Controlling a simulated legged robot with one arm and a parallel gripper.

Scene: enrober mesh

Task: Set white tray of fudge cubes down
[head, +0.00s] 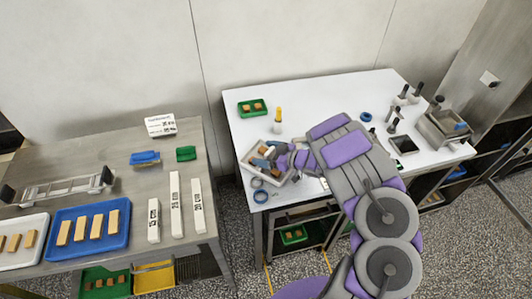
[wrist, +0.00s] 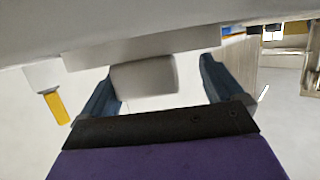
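The white tray (head: 246,158) with brown fudge cubes (head: 275,172) is at the left front part of the white table (head: 320,105) in the head view. It looks slightly tilted in the picture; I cannot tell whether its whole base touches the tabletop. My gripper (head: 266,157) is over the tray, its blue fingers partly hiding the cubes. In the wrist view the fingers (wrist: 160,85) are spread on either side of a pale grey block (wrist: 145,78), with a gap on the right. The pale tray surface seems to fill the top of that view.
A green tray (head: 252,107) and a yellow-tipped bottle (head: 278,120) stand behind the white tray. Tools and a metal box (head: 445,128) stand at the right. A metal bench (head: 95,165) with a blue tray (head: 88,228) is at left.

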